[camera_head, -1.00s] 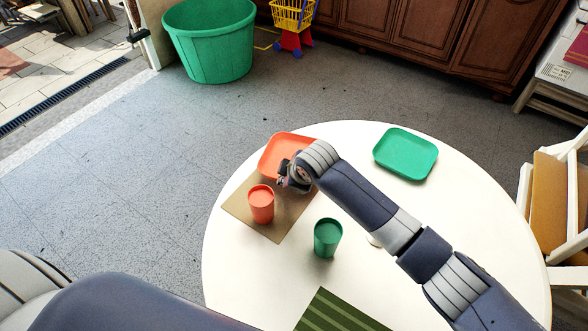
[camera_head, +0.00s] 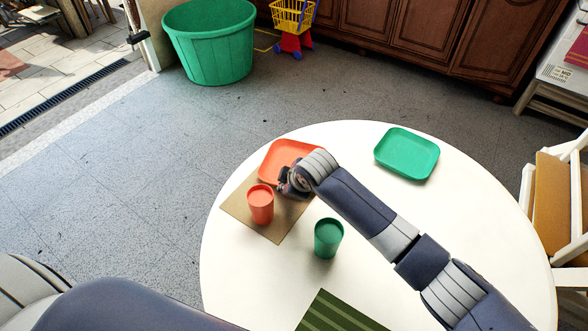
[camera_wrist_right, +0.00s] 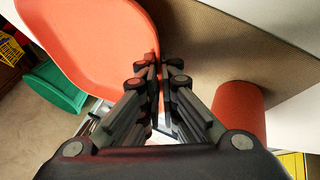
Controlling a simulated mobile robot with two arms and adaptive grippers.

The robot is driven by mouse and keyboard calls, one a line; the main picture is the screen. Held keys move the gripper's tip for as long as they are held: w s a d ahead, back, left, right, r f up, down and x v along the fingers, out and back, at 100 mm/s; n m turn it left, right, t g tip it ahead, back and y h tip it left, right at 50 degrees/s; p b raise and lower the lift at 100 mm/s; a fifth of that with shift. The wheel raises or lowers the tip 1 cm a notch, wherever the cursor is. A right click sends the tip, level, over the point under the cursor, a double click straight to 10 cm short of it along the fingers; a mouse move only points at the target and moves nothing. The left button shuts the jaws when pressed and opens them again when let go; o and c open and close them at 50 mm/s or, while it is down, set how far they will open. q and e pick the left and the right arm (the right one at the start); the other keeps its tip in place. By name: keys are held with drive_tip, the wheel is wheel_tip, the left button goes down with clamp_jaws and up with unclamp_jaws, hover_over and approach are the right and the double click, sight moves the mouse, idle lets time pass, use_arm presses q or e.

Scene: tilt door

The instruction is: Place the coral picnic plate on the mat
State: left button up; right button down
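The coral plate (camera_head: 283,153) is at the table's far left, its near edge overlapping the far part of the brown mat (camera_head: 273,231) in the head view. In the wrist view the plate (camera_wrist_right: 100,40) fills the upper left, with the mat (camera_wrist_right: 215,35) to its right. My right gripper (camera_head: 283,187) is at the plate's near edge. In the wrist view its fingertips (camera_wrist_right: 160,75) are close together at the plate's rim and appear shut on it, though the contact is partly hidden. My left gripper is out of view.
A coral cup (camera_head: 261,205) stands on the mat, close beside my right gripper. A green cup (camera_head: 328,238) stands right of the mat. A green plate (camera_head: 407,153) lies at the far right. A green striped mat (camera_head: 340,316) is near the front. Bare table lies between.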

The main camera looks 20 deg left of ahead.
drive_tip(key=shift+f, duration=0.3)
drive_tip(key=c, duration=1.7)
unclamp_jaws()
drive_tip(key=v, duration=1.2)
drive_tip(key=shift+r, duration=0.1)
drive_tip(key=shift+a, duration=0.1)
